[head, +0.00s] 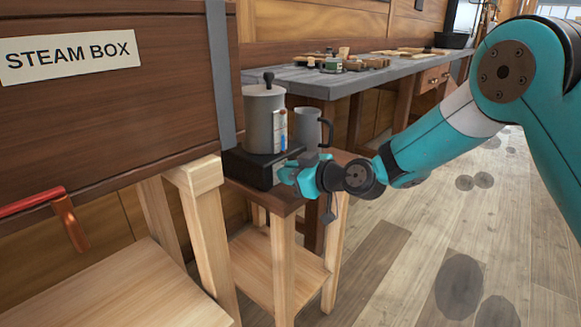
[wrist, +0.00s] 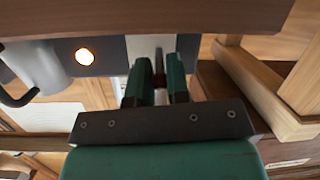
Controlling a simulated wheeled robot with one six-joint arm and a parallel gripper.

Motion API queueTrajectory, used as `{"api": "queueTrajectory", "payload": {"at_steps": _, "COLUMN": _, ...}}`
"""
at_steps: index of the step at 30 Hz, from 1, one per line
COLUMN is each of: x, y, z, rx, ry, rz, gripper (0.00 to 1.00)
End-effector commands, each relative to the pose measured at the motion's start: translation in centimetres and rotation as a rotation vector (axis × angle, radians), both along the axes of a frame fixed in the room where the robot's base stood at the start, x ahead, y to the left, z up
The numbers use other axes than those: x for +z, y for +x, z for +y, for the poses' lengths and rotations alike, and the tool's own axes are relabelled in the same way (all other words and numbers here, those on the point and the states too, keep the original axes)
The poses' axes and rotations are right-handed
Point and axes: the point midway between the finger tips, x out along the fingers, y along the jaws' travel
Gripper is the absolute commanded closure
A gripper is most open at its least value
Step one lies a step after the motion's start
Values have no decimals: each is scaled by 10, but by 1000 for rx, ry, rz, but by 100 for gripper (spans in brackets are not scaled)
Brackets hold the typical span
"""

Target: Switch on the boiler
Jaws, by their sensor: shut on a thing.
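The boiler, a grey metal cylinder (head: 264,120) with a dark knob on its lid, stands upright on a black base (head: 250,166) on a small wooden stand. A strip gauge with red and blue marks runs up its side. My gripper (head: 292,174) is at the front right of the base. In the wrist view my gripper (wrist: 158,84) is closed on a small dark reddish piece (wrist: 160,82), which looks like a switch or knob; the fingers mostly hide it. A round lamp (wrist: 85,57) glows warm on the dark face beside it.
A grey mug (head: 308,128) stands right of the boiler, close to my gripper; it also shows in the wrist view (wrist: 38,62). The steam box (head: 110,90) is close on the left. A workbench (head: 345,84) with small tools runs behind. Floor at right is open.

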Motion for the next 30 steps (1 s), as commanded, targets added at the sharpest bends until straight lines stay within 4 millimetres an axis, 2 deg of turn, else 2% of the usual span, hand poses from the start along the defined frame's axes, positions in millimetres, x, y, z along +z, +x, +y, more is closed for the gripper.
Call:
{"api": "queueTrajectory", "payload": {"at_steps": 5, "x": 0, "y": 0, "z": 0, "rx": 1, "ry": 1, "rz": -2, "gripper": 100}}
{"api": "queueTrajectory", "payload": {"at_steps": 6, "x": 0, "y": 0, "z": 0, "rx": 1, "ry": 1, "rz": -2, "gripper": 74}}
{"api": "queueTrajectory", "payload": {"at_steps": 8, "x": 0, "y": 0, "z": 0, "rx": 1, "ry": 1, "rz": -2, "gripper": 61}}
{"api": "queueTrajectory", "payload": {"at_steps": 16, "x": 0, "y": 0, "z": 0, "rx": 0, "ry": 1, "rz": -2, "gripper": 59}}
{"api": "queueTrajectory", "payload": {"at_steps": 20, "x": 2, "y": -4, "z": -7, "rx": -2, "ry": 1, "rz": -1, "gripper": 59}}
{"api": "queueTrajectory", "payload": {"at_steps": 23, "x": 6, "y": -12, "z": -19, "rx": -3, "ry": 1, "rz": -1, "gripper": 59}}
{"api": "queueTrajectory", "payload": {"at_steps": 30, "x": 20, "y": -46, "z": -67, "rx": -6, "ry": 2, "rz": -1, "gripper": 59}}
